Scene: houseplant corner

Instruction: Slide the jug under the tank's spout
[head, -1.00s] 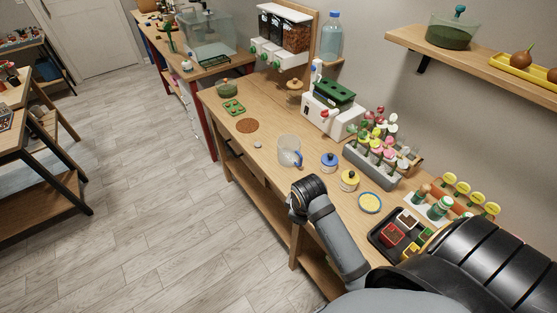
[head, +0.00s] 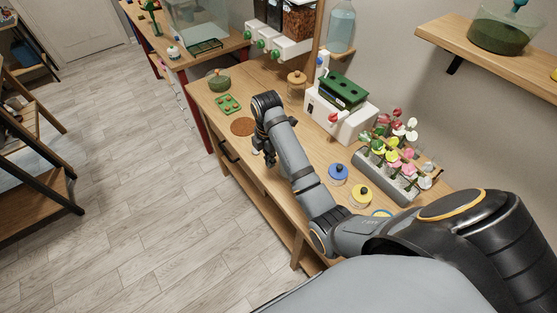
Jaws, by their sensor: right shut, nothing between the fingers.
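The jug is not visible now; my right forearm covers the part of the bench where it stood, left of the blue-lidded jar. The white tank (head: 352,124) stands at the back of the bench, with a red tap as its spout (head: 333,118) on the front. My right gripper (head: 269,159) is shut and empty, pointing down near the bench's front edge, right of and nearer than the brown round mat. Its fingers are small and partly dark here. My left gripper is not in view.
A brown round mat (head: 243,126) and a green seedling tray (head: 228,104) lie on the far left of the bench. A blue-lidded jar (head: 338,172) and a yellow-lidded jar (head: 360,195) stand right of my forearm. A grey flower rack (head: 388,180) stands behind them.

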